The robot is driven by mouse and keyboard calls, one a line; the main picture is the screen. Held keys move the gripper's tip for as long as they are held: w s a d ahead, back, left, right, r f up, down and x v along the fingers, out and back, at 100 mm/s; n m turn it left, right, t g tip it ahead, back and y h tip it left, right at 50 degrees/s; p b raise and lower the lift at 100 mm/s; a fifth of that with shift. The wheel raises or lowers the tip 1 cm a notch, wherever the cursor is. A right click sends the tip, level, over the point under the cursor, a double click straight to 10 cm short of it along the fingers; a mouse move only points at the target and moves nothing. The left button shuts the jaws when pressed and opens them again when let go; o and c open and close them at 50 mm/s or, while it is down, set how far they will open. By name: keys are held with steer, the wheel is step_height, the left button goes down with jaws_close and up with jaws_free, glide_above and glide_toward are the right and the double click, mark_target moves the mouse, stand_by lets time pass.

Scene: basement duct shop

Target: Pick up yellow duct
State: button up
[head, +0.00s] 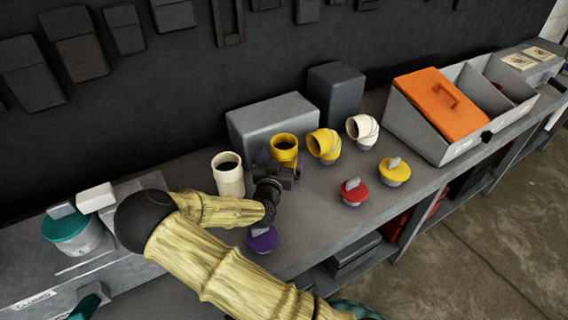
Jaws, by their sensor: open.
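A yellow straight duct piece (285,142) stands upright on the grey bench, its open top facing up. A yellow elbow duct (323,146) stands just right of it, its round mouth facing left and toward me. My gripper (281,166) is open at the near side of the straight yellow piece, with its dark fingers low beside it. The gripper hides the lower part of that piece. I cannot tell whether the fingers touch it.
A cream straight duct (228,176) stands close left of my gripper, and a white elbow (362,131) stands right. Purple (262,240), red (354,192) and yellow (394,172) capped pieces sit nearer the front. Grey boxes (272,121) stand behind. An orange-lidded bin (440,104) is farther right.

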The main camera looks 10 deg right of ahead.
mark_target(287, 143)
steer(key=x, duration=0.1)
steer(key=p+x, duration=0.1)
steer(key=x, duration=0.3)
steer(key=shift+d+f+p, duration=0.25)
steer(key=shift+f+p, duration=0.1)
steer(key=shift+p, duration=0.05)
steer(key=shift+w+a+f, duration=0.1)
steer(key=shift+s+a, duration=0.2)
steer(key=shift+a, duration=0.05)
steer(key=shift+d, duration=0.45)
steer(key=shift+s+a, duration=0.1)
steer(key=shift+a, duration=0.1)
steer(key=c, duration=1.5)
